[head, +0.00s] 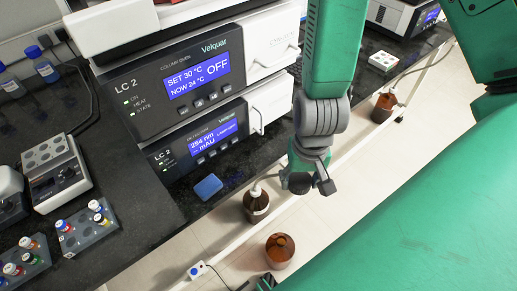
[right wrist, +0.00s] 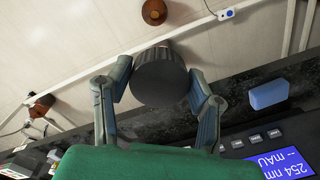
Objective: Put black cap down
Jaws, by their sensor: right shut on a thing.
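My right gripper (head: 300,184) hangs over the front edge of the dark bench, below the green arm link. In the right wrist view my right gripper (right wrist: 160,88) has its two fingers on either side of the black cap (right wrist: 160,78), shut on it. The cap is a round, dark disc with a ribbed side. In the head view the cap is hard to tell apart from the dark fingers. A thin brownish edge shows behind the cap in the wrist view; I cannot tell what it belongs to. My left gripper is not clearly in view.
An amber bottle with an open-looking top (head: 280,250) and a tubed amber bottle (head: 256,203) stand below the bench edge. A blue block (head: 208,186) lies on the bench (head: 150,225) before the LC 2 units (head: 205,85). Vial racks (head: 87,226) stand left.

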